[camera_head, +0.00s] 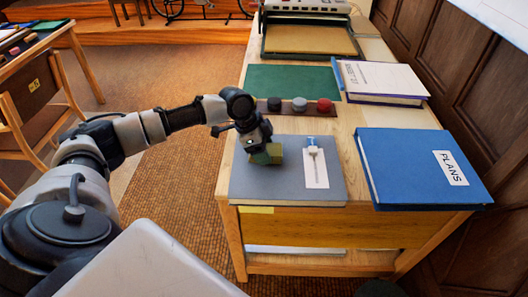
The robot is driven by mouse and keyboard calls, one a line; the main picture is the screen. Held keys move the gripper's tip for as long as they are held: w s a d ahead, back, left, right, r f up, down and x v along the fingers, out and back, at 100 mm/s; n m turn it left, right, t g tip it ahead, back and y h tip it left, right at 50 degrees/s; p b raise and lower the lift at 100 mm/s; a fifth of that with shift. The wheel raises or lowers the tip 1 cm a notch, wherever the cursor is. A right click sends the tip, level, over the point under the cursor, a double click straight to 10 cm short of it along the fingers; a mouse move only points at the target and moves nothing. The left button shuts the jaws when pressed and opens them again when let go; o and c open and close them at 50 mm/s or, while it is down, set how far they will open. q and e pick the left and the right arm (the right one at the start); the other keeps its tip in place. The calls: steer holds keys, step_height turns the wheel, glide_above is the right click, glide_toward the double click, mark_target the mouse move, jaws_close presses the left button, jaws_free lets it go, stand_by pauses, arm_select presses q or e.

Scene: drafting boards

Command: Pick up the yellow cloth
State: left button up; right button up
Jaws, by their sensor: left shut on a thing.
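The yellow cloth (268,158), a small olive-yellow bundle, is at the fingertips of my left gripper (262,147), over the left part of a grey board (255,183) at the near end of the wooden table. My left gripper points down and is shut on the cloth. The fingers partly hide it, and I cannot tell whether its underside touches the board. My right gripper is not in view.
A white-labelled item (316,168) lies on the board's right part. A blue PLANS binder (410,165) lies to the right. Behind are a tray of dark, grey and red knobs (299,104), a green mat (291,82) and a white-covered book (384,79).

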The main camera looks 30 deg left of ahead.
mark_target(270, 149)
arm_select(q)
step_height(270, 149, up, 4)
steer(key=shift+f, duration=0.25)
steer(key=d+r, duration=0.7)
steer(key=d, duration=0.4)
steer(key=shift+d, duration=0.35)
